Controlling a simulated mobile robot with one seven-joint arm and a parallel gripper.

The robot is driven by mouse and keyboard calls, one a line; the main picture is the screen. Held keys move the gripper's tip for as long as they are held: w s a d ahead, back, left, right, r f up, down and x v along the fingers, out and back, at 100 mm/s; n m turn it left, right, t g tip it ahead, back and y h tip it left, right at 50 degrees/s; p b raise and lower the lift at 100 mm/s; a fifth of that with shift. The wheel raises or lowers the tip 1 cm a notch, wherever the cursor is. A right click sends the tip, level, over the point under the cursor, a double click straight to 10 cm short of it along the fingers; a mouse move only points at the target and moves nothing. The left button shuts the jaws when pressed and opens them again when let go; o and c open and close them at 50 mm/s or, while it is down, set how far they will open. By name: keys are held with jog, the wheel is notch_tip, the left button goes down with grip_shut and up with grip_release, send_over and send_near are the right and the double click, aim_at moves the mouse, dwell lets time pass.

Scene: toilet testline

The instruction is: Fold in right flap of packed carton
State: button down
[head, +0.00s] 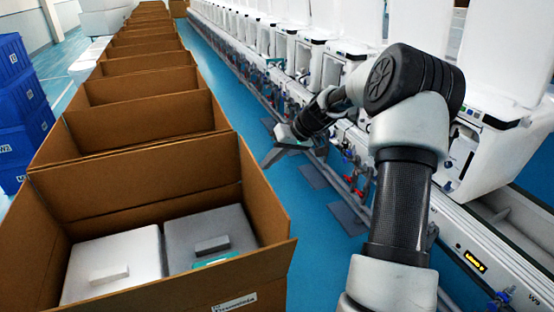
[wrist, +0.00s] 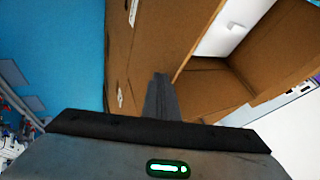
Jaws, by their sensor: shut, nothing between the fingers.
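The packed carton (head: 130,180) is the nearest brown box in the head view, at lower left, open at the top. Inside are a white block (head: 112,262) and a grey block (head: 208,236). Its right side panel (head: 262,195) stands up; I cannot tell where wall ends and flap begins. My gripper (head: 280,148) is to the right of the carton, beyond its right side and over the blue floor. In the wrist view my shut, empty gripper (wrist: 161,92) overlaps the brown carton panel (wrist: 165,40); contact cannot be told. A white piece (wrist: 222,30) shows inside.
A row of open brown cartons (head: 150,88) runs back behind the packed one. Blue crates (head: 18,110) are stacked at left. White toilet units (head: 395,180) on a testline stand at right. A strip of blue floor (head: 305,225) lies free between.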

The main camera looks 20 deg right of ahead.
jog(key=shift+a, duration=0.15)
jog(key=a+f+n+h+b, duration=0.3)
jog(key=a+h, duration=0.5)
jog(key=a, duration=0.9)
jog(key=shift+a+f+h+b, duration=1.15)
jog(key=shift+a+f+b, duration=0.65)
jog(key=shift+f, duration=1.3)
jog(key=shift+a+f+h+b, duration=1.2)
jog(key=shift+a+f+b, duration=0.6)
jog(key=shift+f, duration=1.25)
jog(key=shift+a+f+h+b, duration=1.15)
jog(key=shift+a+f+b, duration=0.65)
jog(key=shift+f, duration=1.3)
